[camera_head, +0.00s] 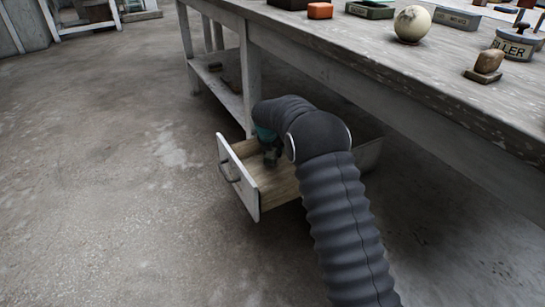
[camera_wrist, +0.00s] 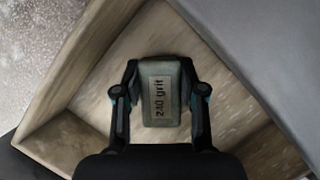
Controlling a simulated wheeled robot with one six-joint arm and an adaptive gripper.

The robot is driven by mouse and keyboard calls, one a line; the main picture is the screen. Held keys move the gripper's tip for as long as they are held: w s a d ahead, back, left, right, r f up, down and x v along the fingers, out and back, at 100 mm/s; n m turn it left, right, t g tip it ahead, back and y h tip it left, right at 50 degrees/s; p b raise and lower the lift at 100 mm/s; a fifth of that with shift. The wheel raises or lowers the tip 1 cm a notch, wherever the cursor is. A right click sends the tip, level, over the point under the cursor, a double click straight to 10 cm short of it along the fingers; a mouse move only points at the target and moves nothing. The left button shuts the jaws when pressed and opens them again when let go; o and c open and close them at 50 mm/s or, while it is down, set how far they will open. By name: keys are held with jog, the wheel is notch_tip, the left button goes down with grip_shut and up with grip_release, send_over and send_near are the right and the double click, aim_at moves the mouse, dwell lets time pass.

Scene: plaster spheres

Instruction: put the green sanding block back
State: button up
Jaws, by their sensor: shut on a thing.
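The green sanding block (camera_wrist: 160,93), a grey-green block labelled "240 grit", is between the fingers of my gripper (camera_wrist: 161,88) in the wrist view. The fingers are shut on its two sides. The block and gripper are inside or just over an open wooden drawer (camera_wrist: 62,118); I cannot tell whether the block touches the drawer floor. In the head view the drawer (camera_head: 238,180) is pulled out below the workbench, and my gripper (camera_head: 270,158) points down into it. My arm hides part of the drawer there, and the block is not clearly visible.
The workbench (camera_head: 350,50) stands above and behind the drawer. On its top are a plaster sphere (camera_head: 412,24), an orange-red block (camera_head: 320,10), a green box (camera_head: 370,10), a filler tin (camera_head: 515,45) and a brown-handled tool (camera_head: 487,64). The floor (camera_head: 110,200) at left is clear.

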aim_at(269, 157)
jog(key=shift+f, duration=1)
jog(key=shift+f, duration=0.1)
jog(key=o, duration=1.2)
jog(key=p+v, duration=0.1)
jog(key=v, duration=1.1)
jog(key=shift+w, duration=0.1)
